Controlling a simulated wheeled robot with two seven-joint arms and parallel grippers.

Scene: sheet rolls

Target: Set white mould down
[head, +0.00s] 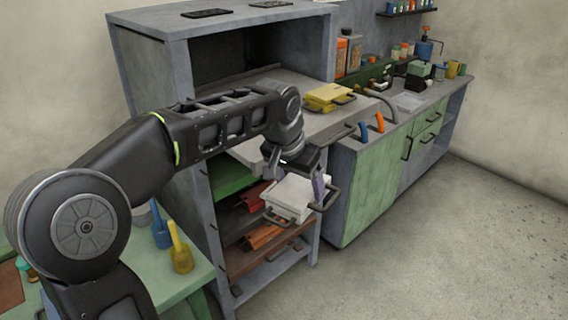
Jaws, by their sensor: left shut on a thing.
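The white mould (291,195) is a flat, box-like piece with dark handles. My left gripper (314,186) reaches down over it and is shut on it, partly hiding its far side. The mould hangs in front of the open lower shelves of the grey cabinet (325,215), below the pulled-out grey shelf (290,125). I cannot tell whether the mould touches a shelf. My right gripper is not in view.
A yellow mould (329,96) lies on the pulled-out shelf. Red moulds (254,195) and an orange one (263,236) lie on lower shelves. A green-doored counter (376,188) stands to the right. A green table (168,270) is at lower left. Floor at right is clear.

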